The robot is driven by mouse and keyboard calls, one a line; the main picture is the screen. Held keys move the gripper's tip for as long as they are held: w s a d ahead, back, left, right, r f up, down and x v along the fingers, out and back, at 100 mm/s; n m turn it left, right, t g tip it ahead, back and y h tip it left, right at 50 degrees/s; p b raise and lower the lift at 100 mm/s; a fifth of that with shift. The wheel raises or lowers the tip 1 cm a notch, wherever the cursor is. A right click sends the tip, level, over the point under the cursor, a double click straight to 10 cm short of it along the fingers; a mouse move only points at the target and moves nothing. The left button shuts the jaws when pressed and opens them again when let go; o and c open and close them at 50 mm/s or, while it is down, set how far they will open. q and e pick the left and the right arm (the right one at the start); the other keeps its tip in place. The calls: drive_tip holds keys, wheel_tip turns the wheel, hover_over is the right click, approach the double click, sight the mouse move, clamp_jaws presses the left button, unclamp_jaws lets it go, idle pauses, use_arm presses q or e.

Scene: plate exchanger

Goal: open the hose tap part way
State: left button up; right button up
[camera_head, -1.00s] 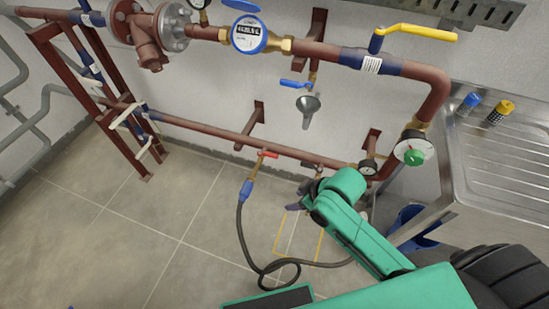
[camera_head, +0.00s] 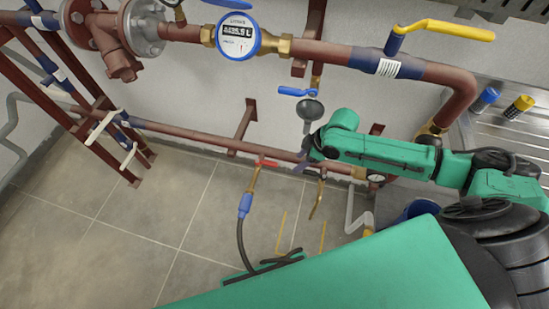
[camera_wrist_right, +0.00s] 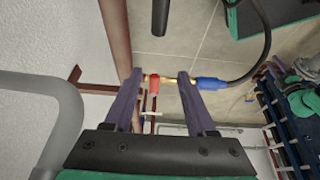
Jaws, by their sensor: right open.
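The hose tap with its red handle (camera_head: 262,163) sits on the low brown pipe (camera_head: 200,136) in the head view. Its brass outlet runs down to a blue hose connector (camera_head: 245,204) and a black hose. My right gripper (camera_head: 306,157) is by the pipe, to the right of the tap. In the right wrist view my right gripper (camera_wrist_right: 158,76) is open, and the red handle (camera_wrist_right: 155,82) appears between its fingertips, farther off. The blue connector (camera_wrist_right: 210,83) shows to its right. I cannot tell the handle's exact turn. My left gripper is not in view.
A grey funnel (camera_head: 311,109) hangs under a blue-handled valve (camera_head: 297,92) just above my right gripper. A brass fitting (camera_head: 318,200) hangs below the pipe. A water meter (camera_head: 238,36) and a yellow-handled valve (camera_head: 447,29) are on the upper pipe. Open floor lies left of the hose.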

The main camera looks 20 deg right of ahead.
sight(273, 163)
drive_tip(key=w+a+f, duration=0.1)
drive_tip(key=a, duration=0.1)
drive_tip(key=w+a+f, duration=0.3)
drive_tip(key=a, duration=0.1)
drive_tip(key=shift+w+a+f, duration=0.15)
drive_tip(key=shift+w+a, duration=0.1)
drive_tip(key=shift+w, duration=0.15)
drive_tip(key=shift+w+a+f, duration=0.1)
drive_tip(key=shift+f, duration=0.25)
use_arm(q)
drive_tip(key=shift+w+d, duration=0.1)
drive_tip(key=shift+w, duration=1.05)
use_arm(e)
clamp_jaws()
drive_tip(key=shift+f, duration=0.1)
